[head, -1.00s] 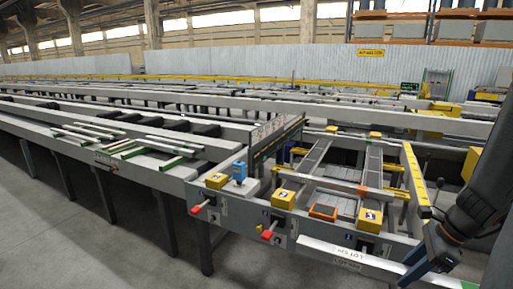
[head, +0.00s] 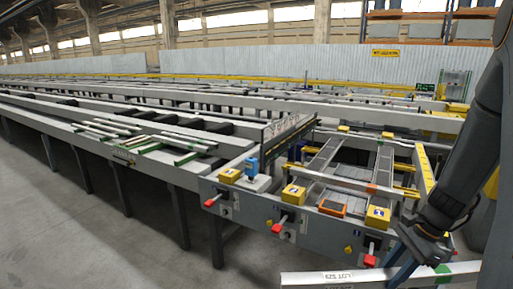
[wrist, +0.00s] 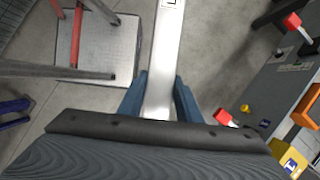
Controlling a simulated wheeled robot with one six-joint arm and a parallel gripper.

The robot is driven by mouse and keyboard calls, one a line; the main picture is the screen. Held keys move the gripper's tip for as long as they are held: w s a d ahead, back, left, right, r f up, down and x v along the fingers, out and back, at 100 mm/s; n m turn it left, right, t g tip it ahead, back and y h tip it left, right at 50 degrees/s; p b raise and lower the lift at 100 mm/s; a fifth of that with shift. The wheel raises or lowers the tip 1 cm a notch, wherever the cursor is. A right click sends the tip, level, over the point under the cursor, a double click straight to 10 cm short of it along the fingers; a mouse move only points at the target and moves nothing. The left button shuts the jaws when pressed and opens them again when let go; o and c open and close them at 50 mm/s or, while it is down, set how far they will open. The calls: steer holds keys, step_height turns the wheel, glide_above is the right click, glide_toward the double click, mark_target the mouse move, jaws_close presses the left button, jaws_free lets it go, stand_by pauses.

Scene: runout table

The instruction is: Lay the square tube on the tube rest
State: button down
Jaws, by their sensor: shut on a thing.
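The square tube (head: 330,278) is a long silver bar with dark lettering and a green mark, low at the right of the head view. My gripper (head: 402,272) is shut on it, in front of the grey machine front. In the wrist view the tube (wrist: 166,45) runs up and away between the blue fingers of my gripper (wrist: 161,88), over the concrete floor. Several pale tubes (head: 105,128) lie on green-edged supports (head: 187,158) on the long table at left. I cannot tell for certain which support is the tube rest.
The machine front has red-tipped levers (head: 278,227), yellow blocks (head: 293,194), a blue device (head: 251,167) and an orange box (head: 332,207). Another silver bar (head: 335,182) lies across its frame. The wrist view shows a red-legged stand (wrist: 77,38) at left. Floor at left is clear.

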mark_target(346, 276)
steer(key=w+a+f+n+g+h, duration=0.2)
steer(key=a+f+n, duration=0.3)
steer(key=a+n, duration=0.4)
steer(key=w+a+f+n+g+h, duration=0.2)
steer(key=w+a+f+n, duration=0.3)
steer(key=a+n, duration=0.4)
steer(key=shift+w+a+b, duration=0.2)
steer(key=shift+a+b, duration=0.1)
steer(key=shift+b, duration=0.05)
steer(key=shift+d+f, duration=0.1)
steer(key=shift+d, duration=0.05)
